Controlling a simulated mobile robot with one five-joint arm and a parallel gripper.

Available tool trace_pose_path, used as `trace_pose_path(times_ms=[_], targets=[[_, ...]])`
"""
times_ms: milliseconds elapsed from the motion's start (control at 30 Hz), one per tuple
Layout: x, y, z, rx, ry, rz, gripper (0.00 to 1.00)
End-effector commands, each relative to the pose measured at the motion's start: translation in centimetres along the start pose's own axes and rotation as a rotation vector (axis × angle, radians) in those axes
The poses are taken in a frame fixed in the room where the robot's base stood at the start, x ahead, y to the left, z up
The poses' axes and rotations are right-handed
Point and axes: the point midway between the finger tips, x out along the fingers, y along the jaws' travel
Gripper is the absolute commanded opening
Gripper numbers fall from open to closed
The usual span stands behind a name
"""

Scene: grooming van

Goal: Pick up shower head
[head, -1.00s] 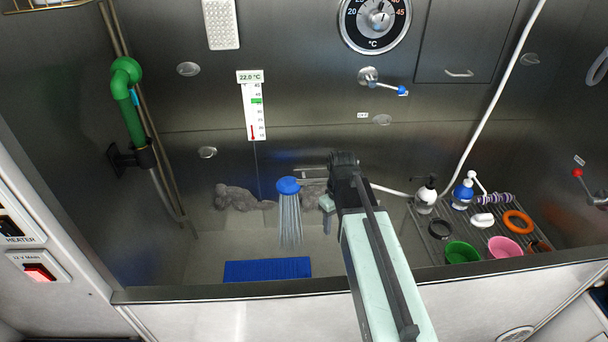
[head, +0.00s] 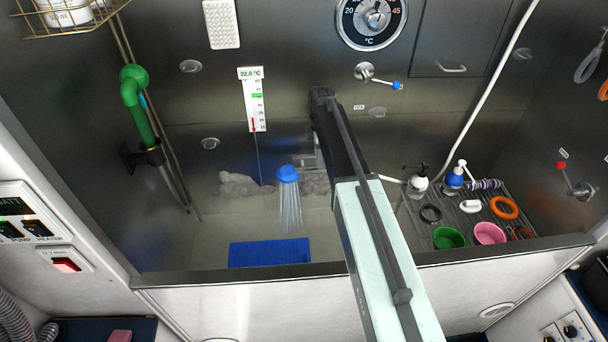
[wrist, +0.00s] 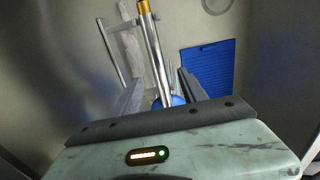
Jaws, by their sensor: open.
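The shower head (head: 288,174) is blue and sprays water downward inside the metal tub. In the wrist view, its blue part (wrist: 170,101) is partly hidden behind my gripper's body. A silver handle (wrist: 155,50) with a gold end runs up from there. My gripper (wrist: 162,76) is open, with one finger on each side of the handle's line. I cannot tell whether the fingers touch it. In the head view, my arm hides most of the gripper and the handle.
A blue mat (head: 270,252) lies on the tub floor. The tub's front rim (head: 210,274) crosses below my arm. At right, a rack holds bottles, a green bowl (head: 448,238), a pink bowl (head: 489,233) and rings. A white hose (head: 487,95) hangs beside it.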

Motion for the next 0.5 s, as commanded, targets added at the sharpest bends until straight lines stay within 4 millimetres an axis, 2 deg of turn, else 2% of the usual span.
trace_pose_path(times_ms=[200,300,500], targets=[[3.8,0.3,0.1,0.001,0.000,0.000,0.50],[5.1,0.3,0.1,0.001,0.000,0.000,0.50],[4.9,0.3,0.1,0.001,0.000,0.000,0.50]])
